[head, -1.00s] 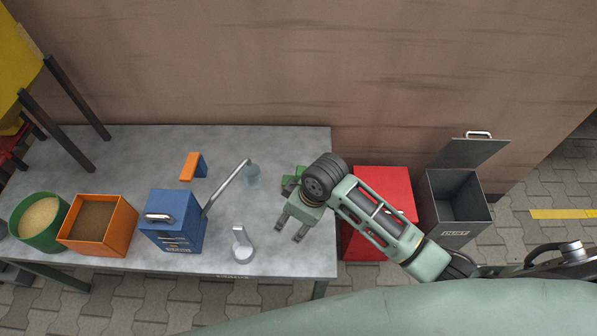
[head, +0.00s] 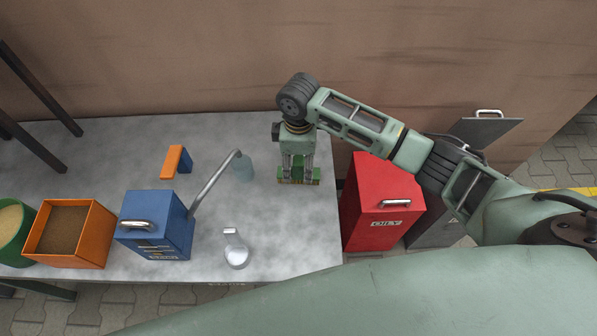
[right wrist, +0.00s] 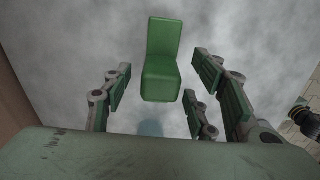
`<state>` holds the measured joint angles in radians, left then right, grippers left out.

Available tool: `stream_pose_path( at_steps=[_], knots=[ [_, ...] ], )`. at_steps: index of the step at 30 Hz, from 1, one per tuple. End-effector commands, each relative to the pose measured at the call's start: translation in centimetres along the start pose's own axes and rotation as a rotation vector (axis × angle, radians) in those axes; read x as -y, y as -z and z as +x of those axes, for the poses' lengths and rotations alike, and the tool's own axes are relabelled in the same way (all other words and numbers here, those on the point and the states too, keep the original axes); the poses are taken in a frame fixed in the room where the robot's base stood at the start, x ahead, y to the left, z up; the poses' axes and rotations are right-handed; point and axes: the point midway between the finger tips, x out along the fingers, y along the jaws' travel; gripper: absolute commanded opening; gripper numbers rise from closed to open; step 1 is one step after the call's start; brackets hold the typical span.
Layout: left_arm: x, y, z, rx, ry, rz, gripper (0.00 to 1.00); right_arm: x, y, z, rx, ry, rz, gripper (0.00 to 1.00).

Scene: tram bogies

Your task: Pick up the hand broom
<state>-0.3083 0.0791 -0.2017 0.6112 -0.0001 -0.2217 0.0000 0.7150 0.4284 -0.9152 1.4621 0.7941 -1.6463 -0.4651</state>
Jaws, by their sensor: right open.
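A green block-like piece with a raised end, seemingly the hand broom (head: 298,172), is at the right end of the grey table. In the right wrist view the green piece (right wrist: 161,62) lies ahead between the finger pairs, with a gap on both sides. My right gripper (head: 298,176) points down over it with open fingers, which partly hide it in the head view. The open fingers also show in the right wrist view (right wrist: 160,88). I cannot tell its exact height above the table. My left gripper is not in view.
On the table (head: 100,160) stand an orange-and-blue piece (head: 174,162), a blue box (head: 155,225) beside a bent-neck lamp (head: 215,185), a silver item (head: 235,250), an orange bin (head: 75,235) and a green tub (head: 8,225). A red bin (head: 375,210) stands right of the table; a wall is behind.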

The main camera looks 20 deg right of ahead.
Motion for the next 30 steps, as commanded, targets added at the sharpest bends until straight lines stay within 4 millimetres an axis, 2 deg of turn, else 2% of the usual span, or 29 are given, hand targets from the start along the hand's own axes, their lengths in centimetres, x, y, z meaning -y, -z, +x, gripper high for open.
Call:
stream_pose_path(
  at_steps=[3,7,16,30],
  knots=[
    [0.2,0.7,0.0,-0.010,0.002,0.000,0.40,0.1,-0.1,2.0,0.004,0.003,-0.001,0.53],
    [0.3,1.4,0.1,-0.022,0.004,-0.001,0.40,0.0,-0.1,3.6,0.002,0.001,0.001,0.53],
    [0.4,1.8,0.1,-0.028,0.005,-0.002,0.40,0.0,-0.1,4.1,0.001,-0.001,0.000,0.53],
    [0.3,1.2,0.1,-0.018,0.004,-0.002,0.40,0.0,-0.1,4.1,0.000,-0.001,0.000,0.12]
  ],
)
